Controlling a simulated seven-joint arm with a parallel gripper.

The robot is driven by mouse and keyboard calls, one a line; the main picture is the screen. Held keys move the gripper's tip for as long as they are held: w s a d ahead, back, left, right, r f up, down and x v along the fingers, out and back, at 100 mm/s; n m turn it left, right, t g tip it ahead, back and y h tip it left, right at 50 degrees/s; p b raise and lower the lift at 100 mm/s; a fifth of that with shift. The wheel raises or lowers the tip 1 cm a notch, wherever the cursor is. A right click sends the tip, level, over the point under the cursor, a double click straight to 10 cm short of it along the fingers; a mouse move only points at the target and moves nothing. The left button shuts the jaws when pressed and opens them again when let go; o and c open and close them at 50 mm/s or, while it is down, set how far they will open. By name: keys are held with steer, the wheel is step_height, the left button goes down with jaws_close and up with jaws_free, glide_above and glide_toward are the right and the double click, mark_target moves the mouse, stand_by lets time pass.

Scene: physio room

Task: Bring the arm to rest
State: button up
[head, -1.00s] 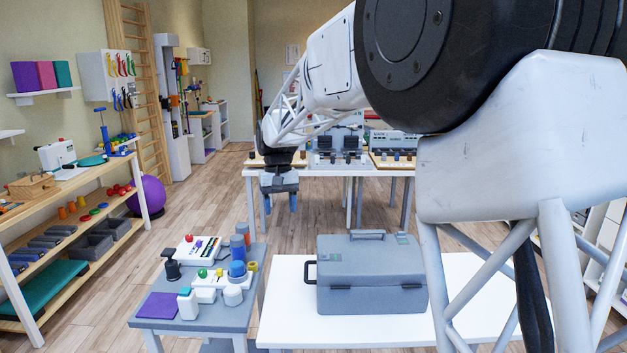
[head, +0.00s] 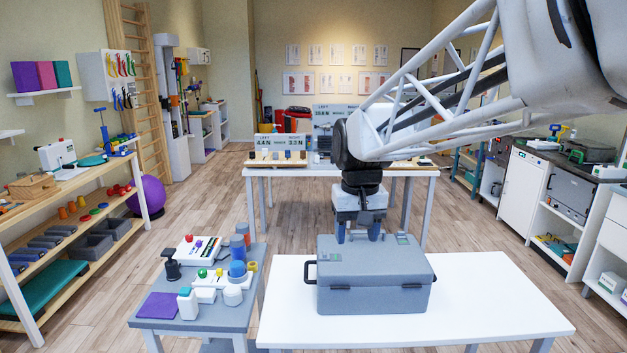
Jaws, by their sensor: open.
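My gripper (head: 358,236) hangs with its fingers pointing down, just above or behind the lid of the grey case (head: 375,300). Its two blue-grey fingers are apart, with nothing seen between them. The lower ends of the fingers come close to the case's top edge, and I cannot tell whether they touch it. My arm reaches in from the upper right. The case is closed, with a dark handle on its left side, and stands on a white table (head: 490,310).
A small grey table (head: 210,317) at the left holds several small items and a purple pad (head: 158,306). A far table (head: 290,172) carries devices with displays. Shelves line the left side and cabinets the right. The white table's right part is clear.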

steer(key=s+d+f, duration=0.2)
steer(key=s+d, duration=0.1)
steer(key=s, duration=0.5)
steer(key=s+d+f+m+t, duration=0.1)
steer(key=s+d+f, duration=0.2)
steer(key=s, duration=0.5)
steer(key=s+d+f+t, duration=0.1)
steer(key=s+d+f, duration=0.2)
steer(key=s, duration=0.6)
steer(key=shift+d+m, duration=0.4)
steer(key=shift+d, duration=0.1)
steer(key=shift+w, duration=0.1)
